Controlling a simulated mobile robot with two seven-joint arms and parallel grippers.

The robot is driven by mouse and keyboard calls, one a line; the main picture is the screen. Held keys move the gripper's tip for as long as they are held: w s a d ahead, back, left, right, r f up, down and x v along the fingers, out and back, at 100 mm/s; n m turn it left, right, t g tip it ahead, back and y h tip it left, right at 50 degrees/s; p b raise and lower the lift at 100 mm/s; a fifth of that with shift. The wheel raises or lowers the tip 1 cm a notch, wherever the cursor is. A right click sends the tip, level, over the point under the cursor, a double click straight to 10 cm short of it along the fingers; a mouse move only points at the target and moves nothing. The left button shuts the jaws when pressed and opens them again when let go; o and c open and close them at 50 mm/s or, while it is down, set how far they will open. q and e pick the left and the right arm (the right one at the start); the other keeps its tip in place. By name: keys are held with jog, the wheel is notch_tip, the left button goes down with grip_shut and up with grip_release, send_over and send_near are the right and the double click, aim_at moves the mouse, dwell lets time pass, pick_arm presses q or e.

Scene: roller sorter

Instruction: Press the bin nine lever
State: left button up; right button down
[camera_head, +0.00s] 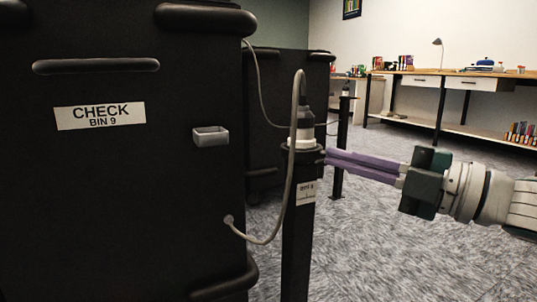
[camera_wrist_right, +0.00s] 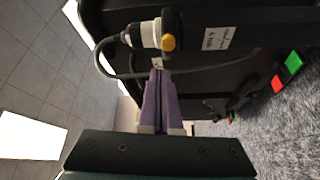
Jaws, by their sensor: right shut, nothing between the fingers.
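A dark post (camera_head: 299,240) with a small bin 9 label (camera_head: 306,192) stands beside the big dark bin (camera_head: 120,200), which is marked CHECK BIN 9. A grey-and-white device (camera_head: 304,125) with a cable sits on top of the post. In the right wrist view the device (camera_wrist_right: 150,33) has a round yellow end (camera_wrist_right: 168,43). I cannot clearly make out a separate lever. My right gripper (camera_head: 326,157) is shut and empty, its purple fingers pointing left at the post top. Its tips also show in the right wrist view (camera_wrist_right: 157,72), close to the device; I cannot tell whether they touch. My left gripper is out of view.
A grey cable (camera_head: 272,238) loops from the device to the bin's side. Another dark bin (camera_head: 290,95) and post (camera_head: 341,150) stand behind. A desk (camera_head: 490,74) with books is at the back right. Carpet (camera_head: 400,262) is clear below my right arm.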

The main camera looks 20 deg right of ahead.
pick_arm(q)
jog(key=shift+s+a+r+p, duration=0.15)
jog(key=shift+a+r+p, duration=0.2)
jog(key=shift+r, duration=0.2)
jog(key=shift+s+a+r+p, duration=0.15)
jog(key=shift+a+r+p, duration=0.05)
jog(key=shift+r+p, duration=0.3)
pick_arm(e)
jog(key=s+d, duration=0.6)
jog(key=d, duration=0.1)
jog(key=shift+d+f, duration=0.2)
jog(key=shift+f, duration=0.25)
